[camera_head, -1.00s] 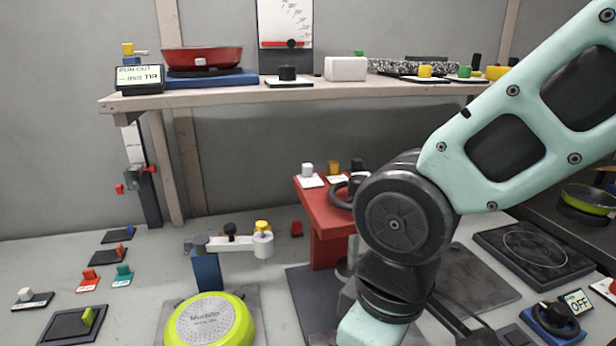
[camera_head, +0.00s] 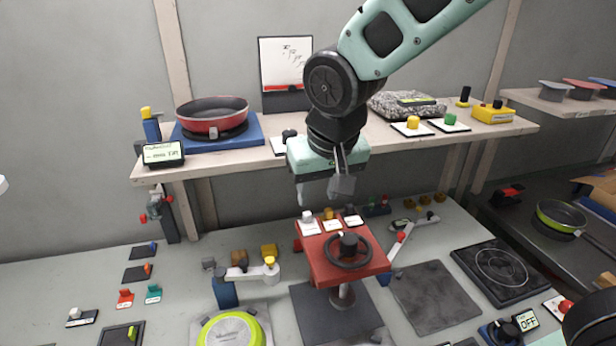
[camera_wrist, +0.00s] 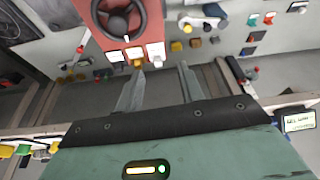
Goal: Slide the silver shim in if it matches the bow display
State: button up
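My gripper (camera_head: 323,192) hangs in front of the shelf edge, above the red stand, pointing down. In the wrist view its two fingers (camera_wrist: 160,88) are apart with nothing between them. A small display (camera_head: 163,154) stands at the shelf's left end beside a red pan (camera_head: 212,114); its text is too small to read surely, and the earlier one read "RUN-OUT". It also shows in the wrist view (camera_wrist: 299,122). Another small screen (camera_head: 416,101) lies on the speckled block (camera_head: 390,108); I cannot read it. I cannot pick out a silver shim for certain.
The red stand (camera_head: 325,262) carries a black handwheel (camera_head: 348,248) and white, yellow and black buttons. Small coloured switches (camera_head: 124,298) lie at left. The wooden shelf (camera_head: 240,158) edge runs close behind my gripper.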

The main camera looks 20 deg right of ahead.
jog(key=m+p, duration=0.1)
jog(key=p, duration=0.1)
send_near(308, 214)
jog(key=shift+t, duration=0.4)
jog(key=p+x, duration=0.2)
jog(key=x, duration=0.6)
jog(key=shift+s+a+f, duration=0.1)
jog(key=shift+s+f, duration=0.05)
jog(key=shift+f, duration=0.15)
grip_shut()
